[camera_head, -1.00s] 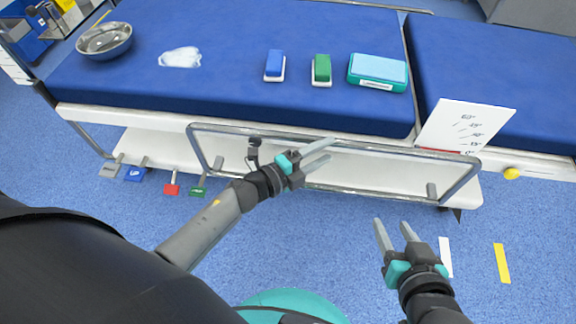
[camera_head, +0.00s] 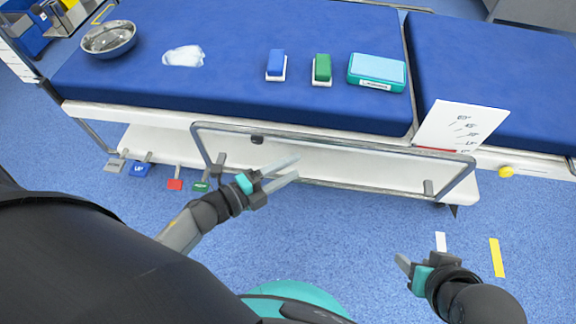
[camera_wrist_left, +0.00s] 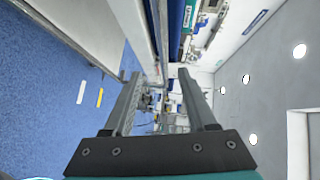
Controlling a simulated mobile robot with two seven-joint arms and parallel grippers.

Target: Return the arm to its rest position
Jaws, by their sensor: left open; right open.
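My left gripper (camera_head: 284,171) is open and empty in the head view, in front of the operating table's side rail (camera_head: 330,145) and below the blue table top (camera_head: 200,85). Its two open fingers also show in the left wrist view (camera_wrist_left: 157,85), with nothing between them. My right gripper (camera_head: 404,262) is at the lower right of the head view, above the blue floor, and holds nothing visible. Its fingers are seen at a steep angle.
On the table are a metal bowl (camera_head: 108,40), white gauze (camera_head: 184,56), a blue block (camera_head: 276,64), a green block (camera_head: 321,69) and a teal box (camera_head: 377,71). A white angle card (camera_head: 455,128) stands at the table's side. Coloured pedals (camera_head: 175,184) sit below.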

